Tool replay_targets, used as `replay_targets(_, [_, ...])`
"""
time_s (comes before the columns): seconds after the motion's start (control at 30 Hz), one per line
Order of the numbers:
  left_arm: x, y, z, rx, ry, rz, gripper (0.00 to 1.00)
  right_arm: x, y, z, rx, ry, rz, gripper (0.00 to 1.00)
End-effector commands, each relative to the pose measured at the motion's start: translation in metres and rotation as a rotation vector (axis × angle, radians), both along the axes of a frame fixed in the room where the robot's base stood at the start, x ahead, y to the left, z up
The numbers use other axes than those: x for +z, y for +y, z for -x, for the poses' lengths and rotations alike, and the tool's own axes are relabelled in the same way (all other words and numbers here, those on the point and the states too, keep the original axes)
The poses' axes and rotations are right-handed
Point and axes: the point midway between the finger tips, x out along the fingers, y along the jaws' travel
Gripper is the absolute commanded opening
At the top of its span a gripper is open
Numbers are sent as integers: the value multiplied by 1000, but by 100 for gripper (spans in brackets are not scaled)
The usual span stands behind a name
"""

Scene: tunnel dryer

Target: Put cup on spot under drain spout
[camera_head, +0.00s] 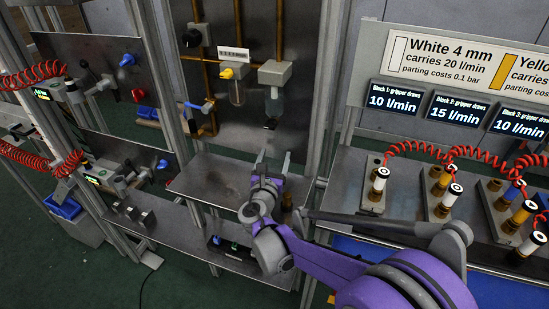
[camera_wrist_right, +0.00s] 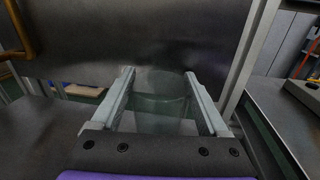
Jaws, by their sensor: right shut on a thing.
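My right gripper (camera_head: 272,161) is shut on a clear, see-through cup (camera_wrist_right: 160,105), with one finger on either side of it in the right wrist view. In the head view the cup is too faint to make out between the fingers. The gripper is above the metal shelf (camera_head: 205,178), in front of the back panel. Above it on the panel hangs a grey unit (camera_head: 274,73) with a clear bowl and a small dark spout (camera_head: 270,124) below. I cannot make out a marked spot on the shelf. My left gripper is not in view.
A second unit with a yellow knob (camera_head: 228,73) hangs to the left. A frame post (camera_head: 322,110) stands just right of my gripper. A bench with several coiled red hoses is farther right. The left part of the shelf is clear.

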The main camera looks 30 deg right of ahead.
Motion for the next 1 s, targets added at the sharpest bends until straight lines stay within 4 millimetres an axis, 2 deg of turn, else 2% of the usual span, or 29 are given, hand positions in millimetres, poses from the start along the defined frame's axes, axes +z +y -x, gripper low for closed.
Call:
replay_targets(0.23, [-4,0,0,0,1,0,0,-4,0,0,0,0,0,23])
replay_targets(0.27, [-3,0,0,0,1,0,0,-3,0,0,0,0,0,83])
replay_targets(0.37, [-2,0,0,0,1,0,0,-3,0,0,0,0,0,100])
replay_targets(0.7, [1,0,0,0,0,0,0,2,2,2,1,0,0,100])
replay_targets(0.83, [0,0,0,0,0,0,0,1,16,18,3,-1,-2,100])
replay_targets(1.0, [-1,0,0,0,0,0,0,0,41,47,5,0,-1,100])
